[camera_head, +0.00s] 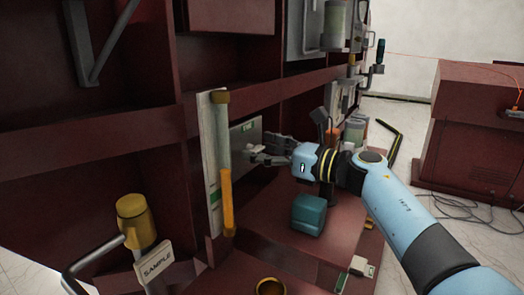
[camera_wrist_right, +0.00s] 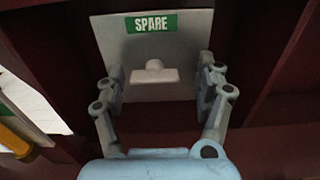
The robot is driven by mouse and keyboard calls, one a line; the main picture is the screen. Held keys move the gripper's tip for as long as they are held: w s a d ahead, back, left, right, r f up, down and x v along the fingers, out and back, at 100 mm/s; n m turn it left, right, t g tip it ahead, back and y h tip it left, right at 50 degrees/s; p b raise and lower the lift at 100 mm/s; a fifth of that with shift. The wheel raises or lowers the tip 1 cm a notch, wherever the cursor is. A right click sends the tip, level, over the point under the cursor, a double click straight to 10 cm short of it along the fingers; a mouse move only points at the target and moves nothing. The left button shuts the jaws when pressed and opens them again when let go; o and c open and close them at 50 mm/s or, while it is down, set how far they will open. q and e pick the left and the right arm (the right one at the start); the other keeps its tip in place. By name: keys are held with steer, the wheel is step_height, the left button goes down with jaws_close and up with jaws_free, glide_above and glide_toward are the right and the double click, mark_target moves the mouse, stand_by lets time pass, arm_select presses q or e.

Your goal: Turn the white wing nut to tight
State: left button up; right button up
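The white wing nut (camera_wrist_right: 154,73) sits on a light grey plate (camera_wrist_right: 113,35) with a green SPARE label. In the head view the wing nut (camera_head: 253,149) shows small and pale in front of the plate (camera_head: 238,133), at my right gripper's fingertips. My right gripper (camera_wrist_right: 162,68) is open. In the wrist view its two fingers stand apart on either side of the wing nut, with a gap on each side. In the head view the right gripper (camera_head: 268,149) points left toward the plate. My left gripper is not in view.
A white panel with a yellow handle (camera_head: 227,202) stands just left of the plate. A teal block (camera_head: 309,214) sits on the red ledge below my right arm. Dark red frame beams (camera_head: 85,141) surround the plate. A yellow-capped part and a SAMPLE sign (camera_head: 156,264) are at lower left.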

steer(key=shift+s+a+f, duration=0.1)
steer(key=shift+a+f, duration=0.05)
steer(key=v, duration=1.2)
